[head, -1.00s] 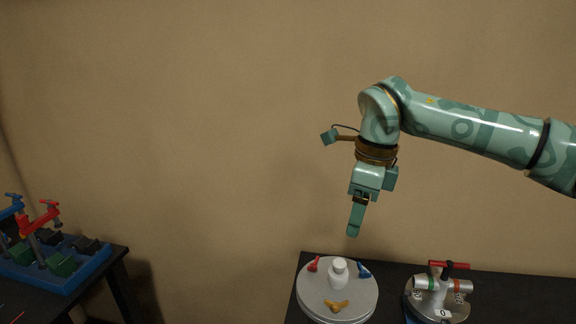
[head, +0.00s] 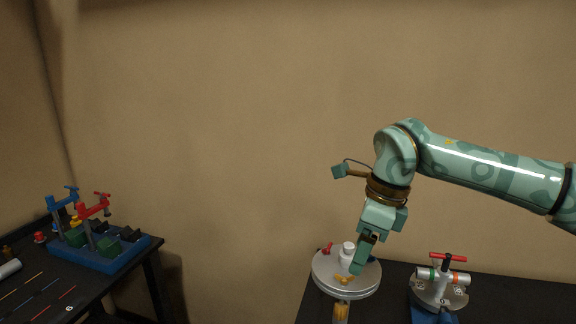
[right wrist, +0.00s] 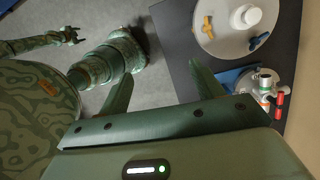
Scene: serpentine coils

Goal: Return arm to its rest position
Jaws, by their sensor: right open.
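My right arm comes in from the right in the head view, patterned green. Its gripper (head: 364,256) points down and overlaps the round grey turntable in the picture. In the right wrist view the two fingers of this gripper (right wrist: 160,80) stand well apart with nothing between them. The turntable (right wrist: 215,45) lies beyond the right finger there, apart from it. A small green claw (right wrist: 70,36) at upper left in the right wrist view looks like my left gripper; it is too small to judge its opening. The head view does not show my left gripper.
The turntable (head: 325,284) holds a white bottle (head: 347,254) and red, blue and yellow pieces. Right of it is a metal fixture with a red handle (head: 440,287) on the dark table (head: 520,295). A blue base with clamps (head: 100,258) stands on the left table.

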